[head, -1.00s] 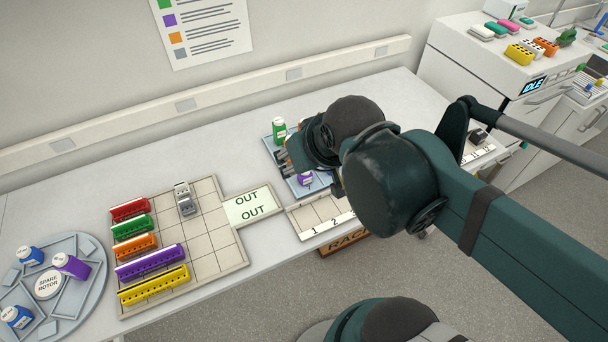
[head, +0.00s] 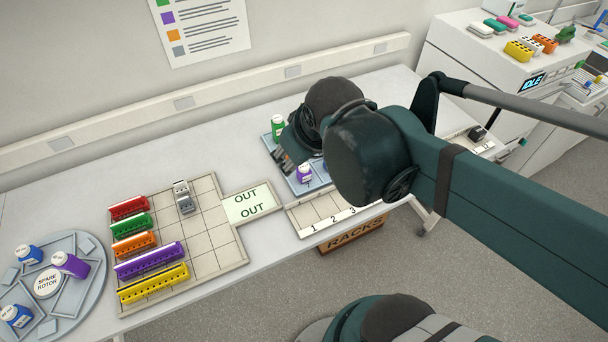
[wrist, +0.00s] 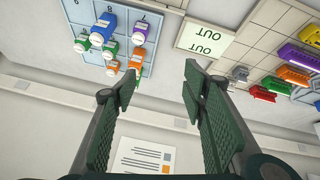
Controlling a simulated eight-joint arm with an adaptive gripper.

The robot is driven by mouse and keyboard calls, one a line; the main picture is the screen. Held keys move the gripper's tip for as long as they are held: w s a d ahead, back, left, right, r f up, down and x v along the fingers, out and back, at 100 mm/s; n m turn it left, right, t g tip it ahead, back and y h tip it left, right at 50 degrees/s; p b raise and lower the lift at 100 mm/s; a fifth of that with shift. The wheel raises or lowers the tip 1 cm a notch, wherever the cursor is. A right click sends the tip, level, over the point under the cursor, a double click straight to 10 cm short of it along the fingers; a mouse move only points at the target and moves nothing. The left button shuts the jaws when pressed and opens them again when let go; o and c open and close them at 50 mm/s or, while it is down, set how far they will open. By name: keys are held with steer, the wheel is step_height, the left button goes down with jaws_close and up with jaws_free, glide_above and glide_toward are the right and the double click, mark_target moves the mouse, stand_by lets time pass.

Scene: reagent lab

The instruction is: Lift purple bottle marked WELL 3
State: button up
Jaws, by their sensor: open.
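A purple bottle (head: 305,173) stands on a blue tray (head: 322,178) in the head view, just right of my gripper's fingers (head: 284,161). Its label is too small to read. In the wrist view, a purple bottle (wrist: 144,21) with a white cap is on the tray at the upper left. My gripper (wrist: 160,83) is open and empty there, its fingers apart from the bottles. My arm hides part of the tray in the head view.
A green bottle (head: 278,129) stands at the tray's back. Blue (wrist: 106,22) and orange (wrist: 136,62) bottles are close by in the wrist view. Coloured racks (head: 150,260) sit on a gridded board at left, beside the OUT plate (head: 251,205). A numbered rack strip (head: 312,216) lies in front.

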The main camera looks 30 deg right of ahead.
steer(key=w+d+f+n+g, duration=0.1)
steer(key=w+f+n+g, duration=0.1)
steer(key=w+f+n, duration=0.15)
steer(key=n+g+h, duration=0.4)
steer(key=n, duration=0.7)
glide_toward(302, 167)
steer(key=x, duration=0.2)
steer(key=shift+d+f+n+b, duration=0.2)
steer(key=shift+f+n, duration=0.1)
steer(key=shift+f, duration=0.2)
steer(key=shift+d+f+n+b, duration=0.15)
steer(key=shift+f+n+b, duration=0.1)
steer(key=shift+f, duration=0.2)
steer(key=shift+x, duration=1.3)
steer(key=shift+b+x, duration=0.4)
steer(key=shift+x, duration=2.2)
steer(key=shift+c, duration=0.5)
steer(key=c, duration=0.9)
